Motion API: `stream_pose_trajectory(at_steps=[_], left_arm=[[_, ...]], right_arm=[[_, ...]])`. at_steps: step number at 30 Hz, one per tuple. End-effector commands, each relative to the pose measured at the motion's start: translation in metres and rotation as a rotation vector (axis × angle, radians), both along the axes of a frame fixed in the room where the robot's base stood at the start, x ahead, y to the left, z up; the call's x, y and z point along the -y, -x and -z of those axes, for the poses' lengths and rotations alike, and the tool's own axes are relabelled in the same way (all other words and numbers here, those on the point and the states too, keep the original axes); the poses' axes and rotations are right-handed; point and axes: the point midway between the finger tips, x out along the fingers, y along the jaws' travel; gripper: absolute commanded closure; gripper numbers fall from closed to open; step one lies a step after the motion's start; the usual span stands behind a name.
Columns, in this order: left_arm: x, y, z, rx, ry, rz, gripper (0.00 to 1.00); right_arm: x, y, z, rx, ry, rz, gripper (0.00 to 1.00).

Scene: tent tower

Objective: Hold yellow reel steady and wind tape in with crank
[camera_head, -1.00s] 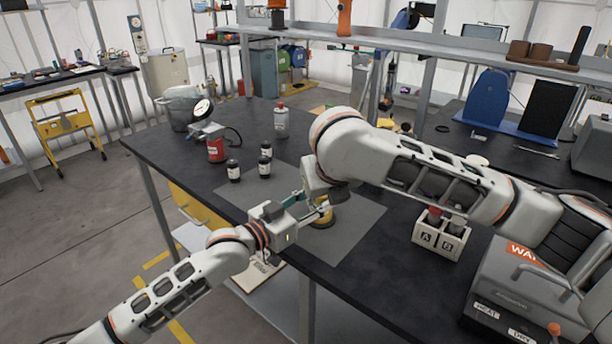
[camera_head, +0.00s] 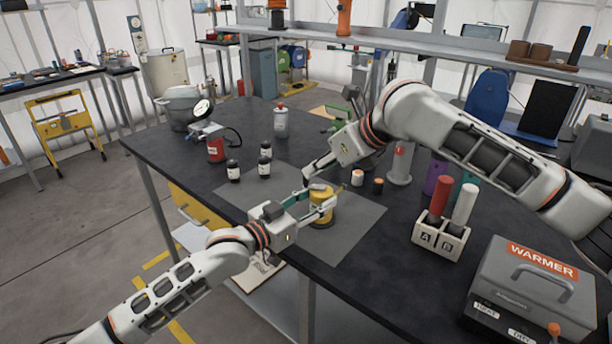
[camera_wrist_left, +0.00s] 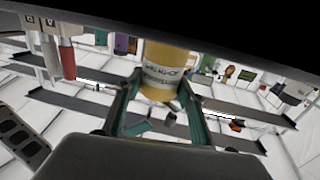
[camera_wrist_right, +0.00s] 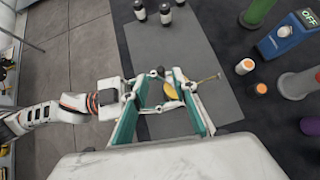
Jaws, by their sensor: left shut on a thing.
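The yellow reel (camera_head: 321,210) stands on the grey mat on the dark bench. My left gripper (camera_head: 308,203) is shut on it from the left. In the left wrist view the reel (camera_wrist_left: 163,68) shows a pale printed label and sits between the teal fingers. My right gripper (camera_wrist_right: 160,88) is above the reel, with its teal fingers apart. Part of the reel (camera_wrist_right: 172,91) shows between them in the right wrist view. A thin yellowish strip (camera_wrist_right: 207,79) sticks out to the right there.
The grey mat (camera_head: 355,222) is mostly clear around the reel. Two small jars, one white (camera_head: 357,178) and one dark (camera_head: 378,186), stand right of it. A two-slot A/B holder (camera_head: 440,238) and a warmer box (camera_head: 530,285) are further right. Dark bottles (camera_head: 234,171) stand behind left.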

Motion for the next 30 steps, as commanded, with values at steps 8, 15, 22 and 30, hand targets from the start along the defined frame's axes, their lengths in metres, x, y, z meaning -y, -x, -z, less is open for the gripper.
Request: stream_pose_trajectory(at_steps=[8,15,22,30], left_arm=[[0.0,0.0,0.001,-0.001,0.0,0.001,0.97],[0.0,0.0,0.001,-0.001,0.0,0.001,0.97],[0.0,0.0,0.001,-0.001,0.0,0.001,0.97],[0.0,0.0,0.001,-0.001,0.0,0.001,0.97]], right_arm=[[-0.026,-0.023,0.036,-0.004,0.0,0.001,0.72],[-0.034,-0.033,0.048,-0.002,0.0,0.001,0.72],[-0.035,-0.033,0.049,-0.001,0.0,0.001,0.72],[-0.035,-0.033,0.049,-0.001,0.0,0.001,1.0]])
